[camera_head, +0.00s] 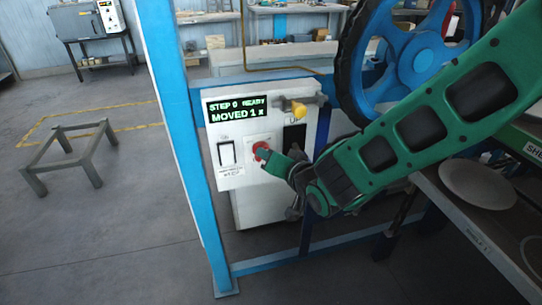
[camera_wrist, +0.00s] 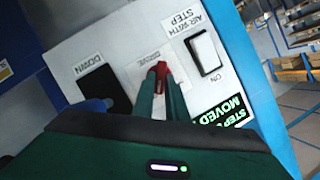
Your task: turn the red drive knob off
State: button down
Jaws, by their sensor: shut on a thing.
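The red drive knob (camera_wrist: 159,73) sits on a white label marked "DRIVE" on the white control box (camera_head: 225,181). In the head view the red knob (camera_head: 260,148) shows just beyond my fingertips. My gripper (camera_wrist: 161,90) is shut on the red knob, with one green finger on each side of it. In the head view my gripper (camera_head: 266,153) reaches the box from the right. The knob's far part shows between the fingertips; the rest is hidden by them.
A black-and-white switch (camera_wrist: 205,52) and a dark "DOWN" panel (camera_wrist: 102,88) flank the knob. A green-lettered display (camera_head: 236,109) reads "STEP 0 READY MOVED 1 x". A blue post (camera_head: 180,120) stands left, a blue wheel (camera_head: 410,50) upper right.

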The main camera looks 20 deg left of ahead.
jog(key=shift+s+a+f+n+t+h, duration=0.15)
jog(key=shift+n+t+h, duration=0.75)
jog(key=shift+n, duration=0.9)
jog(key=shift+a+f+n+t+h, duration=0.1)
jog(key=shift+n+t+h, duration=0.4)
jog(key=shift+n+h, duration=1.05)
jog(key=shift+s+a+f+n+t+h, duration=0.15)
jog(key=shift+n+t+h, duration=0.65)
jog(key=shift+n, duration=1.25)
jog(key=shift+r, duration=0.1)
jog(key=c, duration=1.8)
grip_release()
jog(key=shift+w, duration=0.1)
jog(key=shift+o, duration=0.2)
jog(key=shift+a, duration=0.1)
jog(key=shift+r, duration=0.1)
